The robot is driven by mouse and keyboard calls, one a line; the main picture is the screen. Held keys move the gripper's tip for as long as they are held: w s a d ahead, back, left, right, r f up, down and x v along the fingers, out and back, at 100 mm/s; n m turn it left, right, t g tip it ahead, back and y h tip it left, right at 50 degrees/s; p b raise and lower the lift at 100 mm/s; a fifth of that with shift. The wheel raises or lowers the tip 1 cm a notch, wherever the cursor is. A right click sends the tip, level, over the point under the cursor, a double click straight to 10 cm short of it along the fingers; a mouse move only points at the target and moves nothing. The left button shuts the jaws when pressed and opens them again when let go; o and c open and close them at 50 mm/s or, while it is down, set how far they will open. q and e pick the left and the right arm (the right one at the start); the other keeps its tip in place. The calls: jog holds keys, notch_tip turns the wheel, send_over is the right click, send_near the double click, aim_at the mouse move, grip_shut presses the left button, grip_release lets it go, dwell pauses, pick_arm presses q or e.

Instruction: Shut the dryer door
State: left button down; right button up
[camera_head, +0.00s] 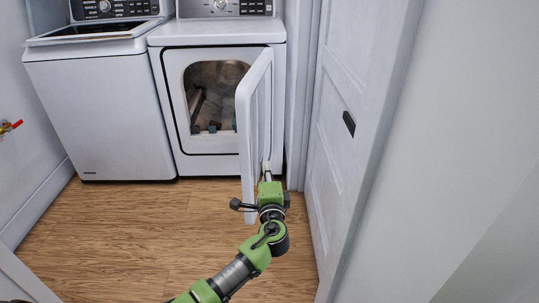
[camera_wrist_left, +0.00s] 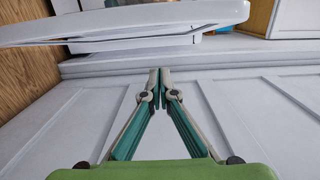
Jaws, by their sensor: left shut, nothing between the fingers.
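The white dryer (camera_head: 217,75) stands at the back, right of the washer. Its door (camera_head: 254,115) is open, swung out toward me from the dryer's right side, so I see it nearly edge-on. The round-cornered opening (camera_head: 215,85) shows the drum inside. My left gripper (camera_head: 267,166) is low beside the door's right, outer face; I cannot tell whether it touches. In the left wrist view its fingers (camera_wrist_left: 160,72) are shut and empty, and the dryer door (camera_wrist_left: 130,22) crosses the upper left, just beyond the fingertips. My right gripper is not in view.
A white washer (camera_head: 98,95) stands left of the dryer. A white panelled room door (camera_head: 350,110) stands close on the right of my left arm. The wooden floor (camera_head: 130,225) in front of the machines is clear. A red-handled valve (camera_head: 10,127) sticks out from the left wall.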

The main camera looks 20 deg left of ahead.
pick_arm(q)
jog(key=w+a+b, duration=0.1)
jog(key=w+a, duration=0.6)
jog(key=a, duration=0.1)
jog(key=shift+w+a+b, duration=0.3)
jog(key=shift+w+b, duration=0.05)
jog(key=shift+r, duration=0.1)
